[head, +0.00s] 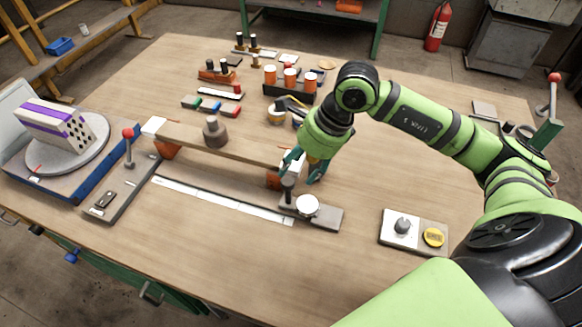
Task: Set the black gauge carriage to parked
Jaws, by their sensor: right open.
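The black gauge carriage appears to be the dark upright post (288,190) at the right end of a long rail with a white scale strip (225,200). A grey end plate with a round white dial (307,206) lies right beside it. My right gripper (303,172) is open just above and behind the post, with its teal fingers pointing down. One finger is close to the post; I cannot tell whether they touch. No parked mark is readable. My left gripper is not in view.
A wooden beam (245,150) on orange supports, bearing a grey weight (215,133), runs behind the rail. A red-knobbed lever (128,134) stands left. A turntable with a hollow brick (55,127) is far left. A knob plate (402,226) is at right. The front table is clear.

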